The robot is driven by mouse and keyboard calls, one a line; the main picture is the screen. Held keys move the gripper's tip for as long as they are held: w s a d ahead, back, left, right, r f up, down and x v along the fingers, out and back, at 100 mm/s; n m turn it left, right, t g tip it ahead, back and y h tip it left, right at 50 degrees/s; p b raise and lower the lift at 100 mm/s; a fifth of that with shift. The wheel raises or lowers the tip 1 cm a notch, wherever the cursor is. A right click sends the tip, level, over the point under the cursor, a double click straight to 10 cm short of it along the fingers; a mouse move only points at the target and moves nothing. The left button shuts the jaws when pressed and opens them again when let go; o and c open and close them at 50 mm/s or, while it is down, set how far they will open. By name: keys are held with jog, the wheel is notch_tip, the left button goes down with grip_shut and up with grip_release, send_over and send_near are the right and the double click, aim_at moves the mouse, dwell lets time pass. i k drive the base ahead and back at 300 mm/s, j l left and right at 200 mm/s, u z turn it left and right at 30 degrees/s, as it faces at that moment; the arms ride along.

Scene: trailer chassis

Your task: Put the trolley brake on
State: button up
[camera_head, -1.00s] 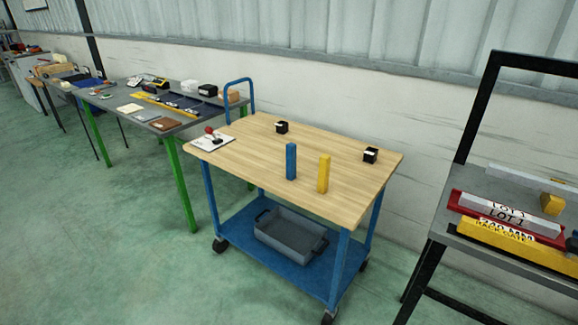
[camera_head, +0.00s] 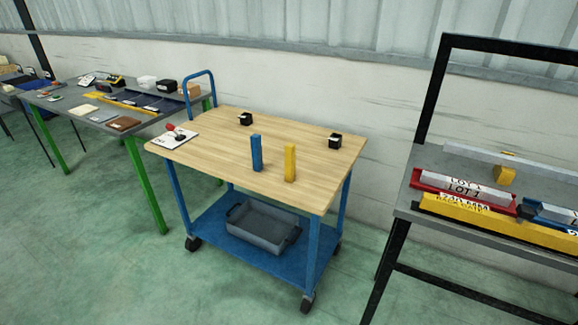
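The trolley (camera_head: 262,262) stands in the middle of the head view, with a wooden top (camera_head: 215,148), blue legs, a blue lower shelf and black castors. A blue push handle (camera_head: 200,84) rises at its back left. On the top's left corner is a white plate (camera_head: 166,142) with a small red-knobbed lever (camera_head: 171,128), likely the brake; its setting is too small to read. My gripper is not in view.
A blue block (camera_head: 256,153), a yellow block (camera_head: 290,163) and two black cubes (camera_head: 246,118) (camera_head: 335,141) stand on the top. A grey bin (camera_head: 262,232) sits on the lower shelf. Tables flank the trolley: green-legged (camera_head: 140,185) left, black-framed (camera_head: 400,213) right. Green floor in front is clear.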

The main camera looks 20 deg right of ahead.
aim_at(170, 128)
jog(key=i+j+u, duration=0.1)
jog(key=i+j, duration=1.15)
jog(key=i+j+u, duration=0.15)
jog(key=i+j, duration=1.05)
jog(key=i, duration=0.15)
